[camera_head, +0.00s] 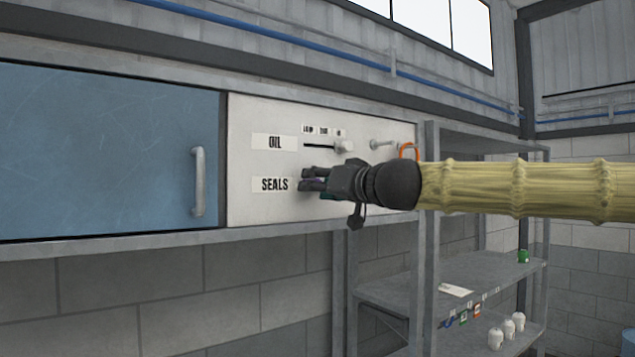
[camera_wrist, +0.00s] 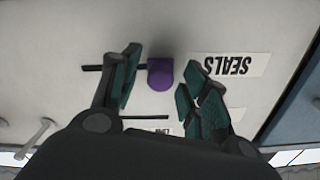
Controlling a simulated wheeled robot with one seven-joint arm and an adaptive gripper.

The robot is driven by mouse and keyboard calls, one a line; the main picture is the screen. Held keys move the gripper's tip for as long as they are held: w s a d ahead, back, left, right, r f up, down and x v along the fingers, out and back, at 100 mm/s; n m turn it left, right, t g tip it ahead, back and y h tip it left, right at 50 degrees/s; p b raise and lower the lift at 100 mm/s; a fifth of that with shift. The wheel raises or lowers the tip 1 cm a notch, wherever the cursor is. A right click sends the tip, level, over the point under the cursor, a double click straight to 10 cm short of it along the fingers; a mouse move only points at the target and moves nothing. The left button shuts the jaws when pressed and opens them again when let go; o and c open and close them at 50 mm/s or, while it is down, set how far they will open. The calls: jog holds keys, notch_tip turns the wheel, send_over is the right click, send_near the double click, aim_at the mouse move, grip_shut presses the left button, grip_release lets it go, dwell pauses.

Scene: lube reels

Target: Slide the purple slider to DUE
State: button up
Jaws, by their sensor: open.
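The purple slider (camera_wrist: 160,74) shows in the wrist view as a round knob at the right end of a dark horizontal slot (camera_wrist: 93,68), near the upside-down SEALS label (camera_wrist: 229,66). My gripper (camera_wrist: 163,66) is open, with one finger on each side of the knob. A gap shows on the right side; I cannot tell whether the left finger touches it. In the head view my gripper (camera_head: 306,182) is at the panel, right of the SEALS label (camera_head: 274,184), and mostly hides the slider. No DUE mark is readable in either view.
Above sits the OIL row with a pale slider knob (camera_head: 344,146) in its slot and small labels. A pale peg (camera_head: 384,143) sticks out farther right. A blue cabinet door (camera_head: 110,150) is at left. Shelves (camera_head: 480,275) with small bottles stand below right.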

jog(key=shift+w+a, duration=0.25)
jog(key=shift+w, duration=0.1)
